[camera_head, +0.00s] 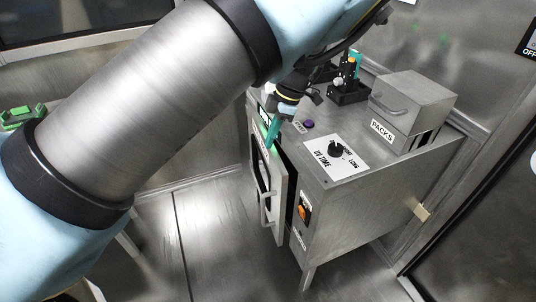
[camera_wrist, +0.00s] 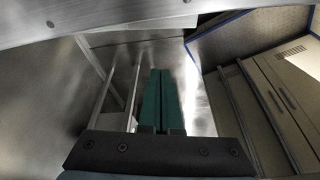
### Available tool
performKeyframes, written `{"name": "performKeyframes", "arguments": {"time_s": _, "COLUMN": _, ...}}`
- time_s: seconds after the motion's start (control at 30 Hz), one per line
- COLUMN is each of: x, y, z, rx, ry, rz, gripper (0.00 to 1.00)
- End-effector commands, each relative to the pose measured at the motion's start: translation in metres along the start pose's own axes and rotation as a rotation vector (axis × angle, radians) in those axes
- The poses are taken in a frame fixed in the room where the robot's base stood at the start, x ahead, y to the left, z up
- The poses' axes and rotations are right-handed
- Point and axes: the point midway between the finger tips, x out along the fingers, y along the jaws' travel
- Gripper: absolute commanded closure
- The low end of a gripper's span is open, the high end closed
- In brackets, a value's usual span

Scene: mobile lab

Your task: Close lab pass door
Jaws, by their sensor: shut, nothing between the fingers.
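The lab pass door (camera_head: 279,200) is a grey metal panel with a dark window and a bar handle (camera_head: 264,210), on the front of the steel cabinet (camera_head: 350,205). It stands ajar; a dark gap shows between its right edge and the cabinet. My gripper (camera_head: 272,134) has green fingers near the top of the door, just below the cabinet's top edge. I cannot tell whether they touch the door. In the wrist view the fingers (camera_wrist: 161,100) are together and empty. My arm covers much of the head view's upper left.
On the cabinet top are a dial panel marked UV TIME (camera_head: 336,156), a purple button (camera_head: 309,124), a PACKS box (camera_head: 411,100) and a black holder (camera_head: 348,91). An orange switch (camera_head: 304,211) is on the front. The floor left of the door is clear.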

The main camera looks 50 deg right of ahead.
Motion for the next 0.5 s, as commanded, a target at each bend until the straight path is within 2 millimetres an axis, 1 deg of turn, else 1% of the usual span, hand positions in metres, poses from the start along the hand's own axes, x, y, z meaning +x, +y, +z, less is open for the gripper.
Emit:
{"name": "performKeyframes", "arguments": {"time_s": 0.03, "x": 0.011, "y": 0.0, "z": -0.005, "rx": -0.008, "ry": -0.027, "rz": -0.029, "gripper": 1.0}}
{"name": "performKeyframes", "arguments": {"time_s": 0.07, "x": 0.017, "y": 0.0, "z": -0.008, "rx": -0.01, "ry": -0.052, "rz": -0.05, "gripper": 1.0}}
{"name": "performKeyframes", "arguments": {"time_s": 0.17, "x": 0.045, "y": -0.005, "z": -0.02, "rx": -0.015, "ry": -0.174, "rz": -0.138, "gripper": 1.0}}
{"name": "performKeyframes", "arguments": {"time_s": 0.2, "x": 0.055, "y": -0.009, "z": -0.024, "rx": -0.017, "ry": -0.24, "rz": -0.173, "gripper": 1.0}}
{"name": "performKeyframes", "arguments": {"time_s": 0.3, "x": 0.074, "y": -0.017, "z": -0.032, "rx": -0.025, "ry": -0.415, "rz": -0.235, "gripper": 1.0}}
{"name": "performKeyframes", "arguments": {"time_s": 0.4, "x": 0.084, "y": -0.023, "z": -0.04, "rx": -0.037, "ry": -0.584, "rz": -0.254, "gripper": 1.0}}
{"name": "performKeyframes", "arguments": {"time_s": 0.5, "x": 0.087, "y": -0.027, "z": -0.048, "rx": -0.055, "ry": -0.739, "rz": -0.238, "gripper": 1.0}}
